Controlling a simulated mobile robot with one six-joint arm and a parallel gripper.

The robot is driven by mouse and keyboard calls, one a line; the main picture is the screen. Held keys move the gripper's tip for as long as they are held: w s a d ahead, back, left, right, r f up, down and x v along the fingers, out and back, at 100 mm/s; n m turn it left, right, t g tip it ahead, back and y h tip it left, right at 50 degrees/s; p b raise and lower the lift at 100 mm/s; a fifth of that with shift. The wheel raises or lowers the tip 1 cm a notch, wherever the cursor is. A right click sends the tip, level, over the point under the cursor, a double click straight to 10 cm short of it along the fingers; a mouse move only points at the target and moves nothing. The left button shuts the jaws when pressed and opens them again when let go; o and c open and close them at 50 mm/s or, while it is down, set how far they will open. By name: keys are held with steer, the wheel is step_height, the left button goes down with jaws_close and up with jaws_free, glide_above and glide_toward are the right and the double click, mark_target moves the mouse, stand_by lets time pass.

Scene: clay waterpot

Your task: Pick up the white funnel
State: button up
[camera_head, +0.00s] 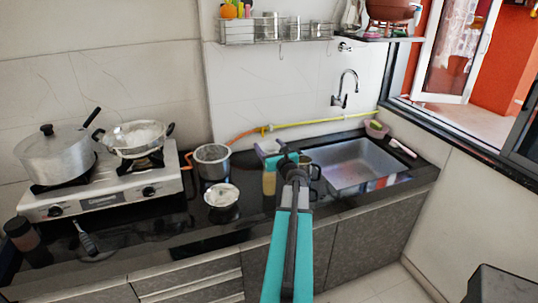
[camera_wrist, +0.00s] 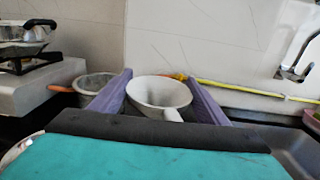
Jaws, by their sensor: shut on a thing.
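The white funnel (camera_wrist: 158,92) sits between the two purple fingers of my gripper (camera_wrist: 158,76) in the wrist view, its wide mouth facing up and its short spout or handle toward the camera. The fingers press on it from both sides, so my gripper is shut on it. In the head view my gripper (camera_head: 268,152) is over the dark counter just left of the sink, and my arm partly hides it. Only a small pale part of the funnel (camera_head: 274,146) shows there. I cannot tell whether it touches the counter.
A metal pot (camera_head: 212,162) and a white-filled bowl (camera_head: 221,196) stand left of my gripper. A stove (camera_head: 100,186) with pots is farther left. A steel cup (camera_head: 310,163) and the sink (camera_head: 352,168) are to the right. A yellow hose (camera_head: 315,122) runs behind.

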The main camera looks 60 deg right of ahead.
steer(key=shift+r, duration=2.3)
